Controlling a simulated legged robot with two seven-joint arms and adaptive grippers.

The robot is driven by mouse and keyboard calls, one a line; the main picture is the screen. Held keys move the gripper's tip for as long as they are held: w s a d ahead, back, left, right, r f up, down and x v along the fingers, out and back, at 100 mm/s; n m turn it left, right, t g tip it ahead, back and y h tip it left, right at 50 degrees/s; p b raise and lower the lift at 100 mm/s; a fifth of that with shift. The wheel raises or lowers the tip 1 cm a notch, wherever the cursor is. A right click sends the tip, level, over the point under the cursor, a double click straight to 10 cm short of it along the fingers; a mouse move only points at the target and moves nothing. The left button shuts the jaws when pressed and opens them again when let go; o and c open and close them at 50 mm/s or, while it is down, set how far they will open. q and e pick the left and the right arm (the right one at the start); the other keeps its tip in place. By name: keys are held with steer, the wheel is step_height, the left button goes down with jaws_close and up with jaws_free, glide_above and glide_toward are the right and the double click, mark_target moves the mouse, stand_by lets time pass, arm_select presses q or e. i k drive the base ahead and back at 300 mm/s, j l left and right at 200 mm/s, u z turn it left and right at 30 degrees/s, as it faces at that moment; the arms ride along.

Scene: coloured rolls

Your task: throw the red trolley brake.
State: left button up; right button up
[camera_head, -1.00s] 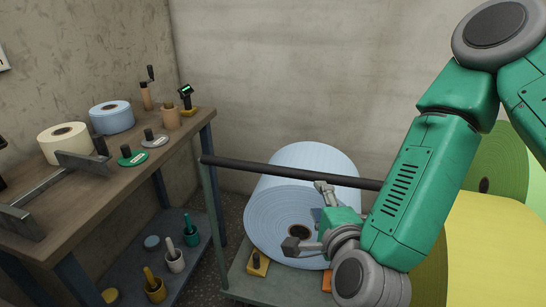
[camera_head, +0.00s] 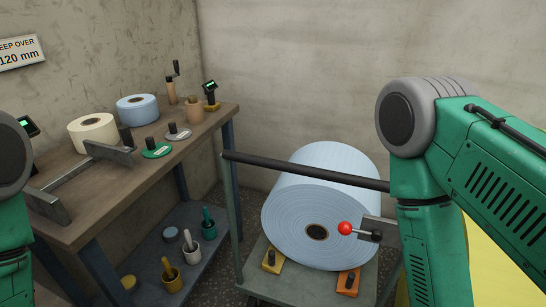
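A red ball knob (camera_head: 345,228) sits on a short dark lever (camera_head: 366,234) in front of the large blue roll (camera_head: 305,245). The lever joins a grey plate (camera_head: 385,228) on the right side of the trolley (camera_head: 233,215). My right arm covers the area just right of that plate, running down out of the picture, and its gripper is not in view. Part of my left arm shows at the left edge; its gripper is not in view either. Nothing visible touches the red knob.
Yellow (camera_head: 273,261) and orange (camera_head: 348,282) chocks sit at the roll's front. A wooden bench (camera_head: 105,200) with small rolls and tools stands left. A yellow surface (camera_head: 495,265) shows behind my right arm.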

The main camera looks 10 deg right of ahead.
mark_target(345, 228)
steer(key=z, duration=1)
